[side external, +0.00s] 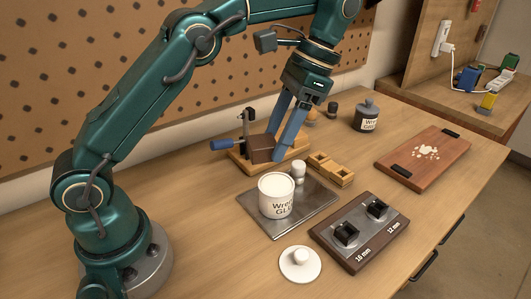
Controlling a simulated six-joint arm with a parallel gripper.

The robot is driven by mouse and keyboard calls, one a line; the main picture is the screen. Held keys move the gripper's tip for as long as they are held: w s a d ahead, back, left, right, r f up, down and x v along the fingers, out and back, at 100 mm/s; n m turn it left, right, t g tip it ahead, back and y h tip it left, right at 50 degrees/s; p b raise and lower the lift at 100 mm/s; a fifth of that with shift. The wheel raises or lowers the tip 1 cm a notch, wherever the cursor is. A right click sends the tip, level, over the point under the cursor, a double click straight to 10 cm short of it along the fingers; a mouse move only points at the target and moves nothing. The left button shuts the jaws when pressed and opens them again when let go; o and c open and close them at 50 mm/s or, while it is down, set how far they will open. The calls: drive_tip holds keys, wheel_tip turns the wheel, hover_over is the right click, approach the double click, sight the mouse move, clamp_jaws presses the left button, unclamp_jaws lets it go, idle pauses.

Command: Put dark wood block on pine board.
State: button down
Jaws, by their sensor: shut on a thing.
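The dark wood block (261,150) is a small brown block at the back middle of the bench, in the side external view. My gripper (275,147) points down with its blue fingers shut on the block; the near finger hides part of its right side. The pine board (243,165) is a light wooden slab directly below and around the block. A blue-handled tool with an upright dark post (248,118) is at its left end. I cannot tell whether the block touches the board or hangs just above it.
In front stand a white labelled pot (276,196) on a metal plate (318,209), small wooden holders (331,169), a knob panel (359,231) and a white lid (300,264). A reddish board (424,157) and a grey jar (367,116) are at right. The left front bench is clear.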

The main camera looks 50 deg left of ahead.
drive_tip(key=shift+w+a+f+m+t+y, duration=0.7)
drive_tip(key=shift+w+a+f+m+t, duration=0.6)
drive_tip(key=shift+w+a+m, duration=2.05)
drive_tip(key=shift+w+a+f+m+t+y, duration=0.75)
drive_tip(key=shift+w+a+f+m, duration=1.05)
drive_tip(key=shift+w+a+m, duration=1.55)
drive_tip(key=shift+s+d+f+x, duration=0.1)
drive_tip(key=shift+s+d+x, duration=0.1)
drive_tip(key=shift+x, duration=1.05)
drive_tip(key=shift+s+d+f+x, duration=0.1)
drive_tip(key=shift+s+d+x, duration=0.1)
drive_tip(key=shift+x, duration=1)
drive_tip(key=shift+s+d+x, duration=0.1)
drive_tip(key=shift+s+x, duration=0.1)
drive_tip(key=shift+x, duration=1.05)
drive_tip(key=shift+f, duration=0.15)
drive_tip(key=c, duration=0.5)
unclamp_jaws()
